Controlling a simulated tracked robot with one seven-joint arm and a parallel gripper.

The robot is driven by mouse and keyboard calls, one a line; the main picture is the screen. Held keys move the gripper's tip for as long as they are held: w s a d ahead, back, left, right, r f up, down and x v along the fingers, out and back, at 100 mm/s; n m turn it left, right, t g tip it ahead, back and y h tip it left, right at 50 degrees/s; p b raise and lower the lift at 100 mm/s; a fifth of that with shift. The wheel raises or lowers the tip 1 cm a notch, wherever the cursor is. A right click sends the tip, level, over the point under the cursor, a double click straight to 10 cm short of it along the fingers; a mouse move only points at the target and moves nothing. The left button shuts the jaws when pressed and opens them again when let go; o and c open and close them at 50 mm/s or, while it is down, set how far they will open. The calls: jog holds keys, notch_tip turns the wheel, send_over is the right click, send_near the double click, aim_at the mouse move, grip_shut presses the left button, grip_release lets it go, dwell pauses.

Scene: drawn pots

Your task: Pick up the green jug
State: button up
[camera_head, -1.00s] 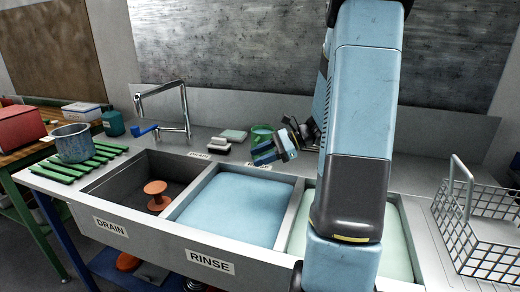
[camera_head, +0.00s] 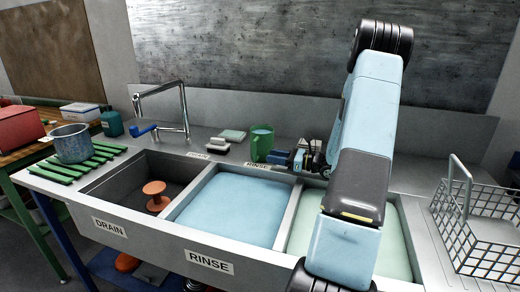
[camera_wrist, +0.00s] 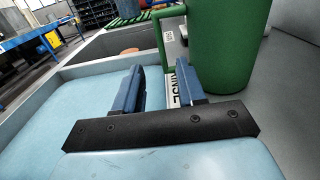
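The green jug (camera_head: 261,146) stands upright on the back ledge of the sink unit, behind the rinse basin, with something pale blue showing inside its mouth. In the wrist view the jug (camera_wrist: 228,45) is large at the upper right, with its handle (camera_wrist: 163,38) on its left side. My gripper (camera_head: 279,157) is just to the right of the jug in the head view. In the wrist view my gripper (camera_wrist: 160,72) is open, with empty space between its two blue fingers. The fingertips point towards the handle side, below the jug's middle. I cannot tell whether the right finger touches the jug.
The rinse basin (camera_head: 240,203) holds blue water, and the drain basin (camera_head: 120,190) holds an orange plunger-like thing (camera_head: 156,195). Soap-like blocks (camera_head: 218,148) lie left of the jug, near the tap (camera_head: 184,110). A wire basket (camera_head: 480,232) stands at the right.

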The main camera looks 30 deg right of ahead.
aim_at(255, 160)
jog(key=x, duration=0.3)
jog(key=shift+w+a, duration=0.1)
jog(key=shift+a, duration=0.05)
jog(key=shift+r+x, duration=0.2)
jog(key=shift+x, duration=1.1)
jog(key=shift+r+x, duration=0.2)
jog(key=shift+x, duration=1.1)
jog(key=shift+w, duration=0.15)
grip_shut()
